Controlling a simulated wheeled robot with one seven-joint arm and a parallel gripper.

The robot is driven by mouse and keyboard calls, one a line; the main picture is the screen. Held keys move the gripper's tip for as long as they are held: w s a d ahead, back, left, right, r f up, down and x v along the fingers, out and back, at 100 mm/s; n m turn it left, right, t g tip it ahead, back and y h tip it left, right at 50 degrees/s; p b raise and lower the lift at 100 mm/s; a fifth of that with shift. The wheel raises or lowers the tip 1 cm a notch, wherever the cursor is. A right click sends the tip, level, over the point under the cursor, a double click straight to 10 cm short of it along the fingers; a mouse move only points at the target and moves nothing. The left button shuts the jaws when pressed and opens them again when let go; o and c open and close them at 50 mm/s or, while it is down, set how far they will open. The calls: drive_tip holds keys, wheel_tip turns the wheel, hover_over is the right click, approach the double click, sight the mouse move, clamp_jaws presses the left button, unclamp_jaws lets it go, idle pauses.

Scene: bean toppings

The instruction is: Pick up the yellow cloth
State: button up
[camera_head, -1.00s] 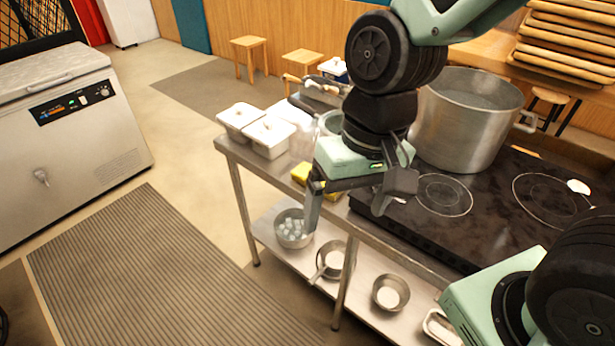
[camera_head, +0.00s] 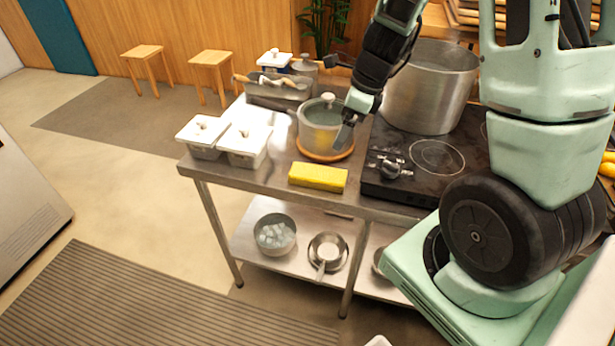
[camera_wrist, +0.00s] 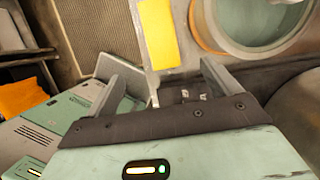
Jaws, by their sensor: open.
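The yellow cloth (camera_head: 318,177) lies as a flat rectangular block on the front edge of the steel table (camera_head: 268,180), left of the black cooktop. In the wrist view the cloth (camera_wrist: 158,32) is at the top middle, ahead of my fingers and apart from them. My gripper (camera_head: 345,135) is above the table, right of and behind the cloth, close to the glass-lidded pot; its far side is hidden in the head view. In the wrist view my gripper (camera_wrist: 163,75) shows two fingers spread wide with nothing between them.
A glass-lidded pot (camera_head: 322,128) stands on a round wooden board behind the cloth. White lidded containers (camera_head: 246,140) stand to the left. The black cooktop (camera_head: 385,165) and a big steel pot (camera_head: 430,90) are to the right. Bowls, including one (camera_head: 274,236), stand on the lower shelf.

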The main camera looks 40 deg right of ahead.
drive_tip(key=b, duration=0.3)
hover_over(320, 172)
drive_tip(key=s+d, duration=0.1)
drive_tip(key=s, duration=0.1)
wheel_tip(320, 172, down, 11)
drive_tip(key=shift+r, duration=0.2)
drive_tip(key=shift+w+b+x, duration=0.2)
drive_tip(key=shift+b+x, duration=0.25)
drive_tip(key=shift+x, duration=1)
drive_tip(key=shift+w+b+x, duration=0.15)
drive_tip(key=shift+b+x, duration=0.25)
drive_tip(key=shift+x, duration=1.05)
drive_tip(key=shift+r, duration=0.1)
drive_tip(key=shift+c, duration=0.3)
drive_tip(key=c, duration=1.1)
wheel_tip(320, 172, up, 10)
drive_tip(key=p, duration=0.4)
